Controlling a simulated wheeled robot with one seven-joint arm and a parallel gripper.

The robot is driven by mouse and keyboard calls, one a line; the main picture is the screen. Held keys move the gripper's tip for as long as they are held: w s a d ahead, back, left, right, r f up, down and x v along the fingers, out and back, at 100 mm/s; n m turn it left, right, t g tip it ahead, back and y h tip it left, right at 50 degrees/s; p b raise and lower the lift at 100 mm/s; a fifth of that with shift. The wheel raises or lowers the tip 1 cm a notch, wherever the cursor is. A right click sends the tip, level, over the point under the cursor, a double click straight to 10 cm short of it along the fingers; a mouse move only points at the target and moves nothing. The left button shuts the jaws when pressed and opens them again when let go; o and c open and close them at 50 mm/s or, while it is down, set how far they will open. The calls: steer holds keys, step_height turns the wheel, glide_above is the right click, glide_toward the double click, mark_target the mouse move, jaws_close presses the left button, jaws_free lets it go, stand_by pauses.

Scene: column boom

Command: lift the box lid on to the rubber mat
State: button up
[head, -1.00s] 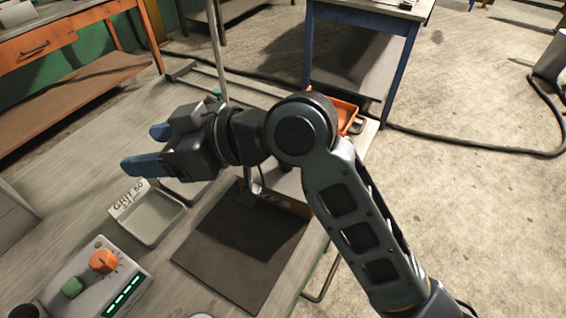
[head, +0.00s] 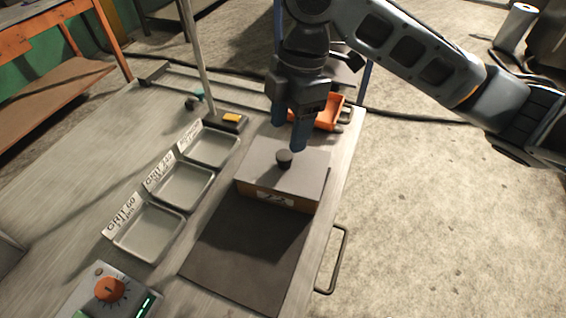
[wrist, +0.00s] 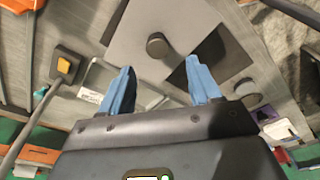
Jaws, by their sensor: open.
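The box lid (head: 308,172) is a flat grey plate with a round black knob (head: 284,157), and it lies on a brown cardboard box (head: 250,191) with a white label. The dark rubber mat (head: 240,255) lies flat and bare in front of the box. My gripper (head: 289,130) has blue fingers and is open and empty, pointing down just above the knob. In the wrist view the knob (wrist: 157,46) appears beyond and between the spread fingertips (wrist: 160,65), apart from them. The lid (wrist: 185,18) surrounds it.
Three shallow metal trays (head: 150,232) with grit labels line the bench left of the box and mat. A post on a dark base (head: 222,122) stands behind them. An orange bin (head: 328,118) is behind the box. A control box (head: 100,290) sits front left.

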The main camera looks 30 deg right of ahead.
mark_target(285, 155)
steer(key=f, duration=0.4)
steer(key=f+p, duration=0.1)
steer(key=f, duration=0.2)
steer(key=shift+w+a+f, duration=0.1)
steer(key=shift+a, duration=0.15)
steer(key=shift+c, duration=0.4)
steer(key=c, duration=1.1)
